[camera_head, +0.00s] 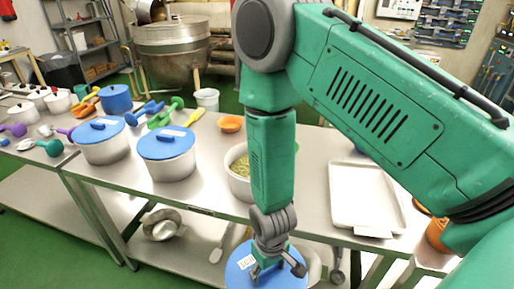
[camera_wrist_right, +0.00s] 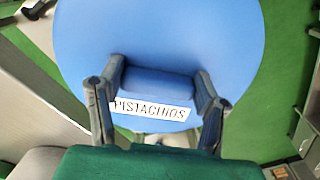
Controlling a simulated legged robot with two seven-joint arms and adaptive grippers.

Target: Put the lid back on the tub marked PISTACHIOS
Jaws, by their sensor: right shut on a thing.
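The blue round lid (camera_head: 239,277) hangs in front of the table's near edge in the head view. In the right wrist view the lid (camera_wrist_right: 160,30) fills the middle, with a white label reading PISTACHIOS (camera_wrist_right: 152,109) beside its handle. My right gripper (camera_head: 279,267) is shut on the lid's blue bar handle (camera_wrist_right: 158,83), with a finger at each end. An open pale tub (camera_head: 238,187) with greenish contents stands on the table behind my right forearm, which hides part of it; no marking on it is readable. My left gripper is not in view.
Two blue-lidded tubs (camera_head: 167,172) (camera_head: 104,152) stand left of the open tub. An orange bowl (camera_head: 230,124) and a pale cup (camera_head: 207,99) stand behind it. A white tray (camera_head: 365,200) lies to the right. A metal bowl (camera_head: 161,225) rests on the lower shelf.

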